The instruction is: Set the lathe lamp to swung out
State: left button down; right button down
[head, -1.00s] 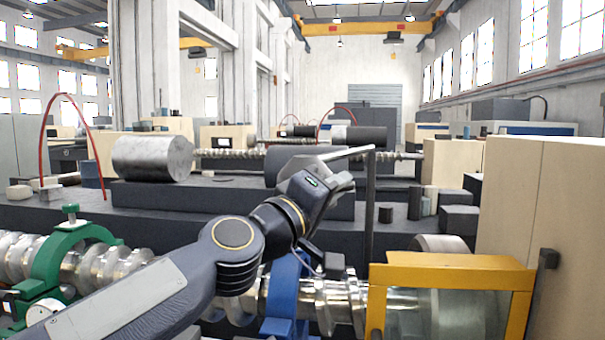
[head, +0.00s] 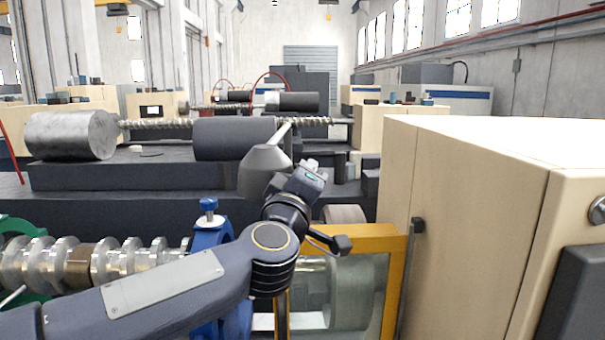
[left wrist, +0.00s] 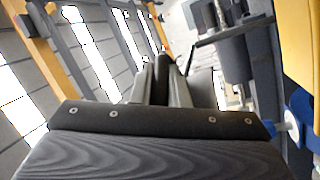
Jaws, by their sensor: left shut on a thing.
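The lathe lamp (head: 264,162) shows in the head view as a grey cone-shaped shade with a thin pale bar (head: 286,131) at its top right. My left gripper (head: 306,174) is right beside the shade. Its fingertips are hidden there, so the exact contact point cannot be seen. In the left wrist view my left gripper (left wrist: 166,78) has its fingers close together on a narrow dark part, likely the lamp's, though its shape is unclear. The lamp's post is mostly hidden behind my arm. My right gripper is not in view.
A yellow guard frame (head: 392,285) stands below my gripper, beside a large beige cabinet (head: 470,190) on the right. A crankshaft (head: 85,264) with a blue clamp (head: 209,240) lies at lower left. A dark cylinder (head: 232,138) is behind the lamp.

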pick_arm(q)
jog(key=shift+a+r, duration=0.2)
jog(key=shift+r, duration=0.05)
jog(key=c, duration=1.6)
grip_release()
jog(key=shift+o, duration=1)
jog(key=shift+w+f, duration=0.1)
jog(key=shift+f, duration=0.05)
jog(key=shift+s+f, duration=0.15)
jog(key=shift+s, duration=0.15)
jog(key=b+v, duration=0.2)
jog(key=v, duration=0.5)
jog(key=shift+s, duration=0.1)
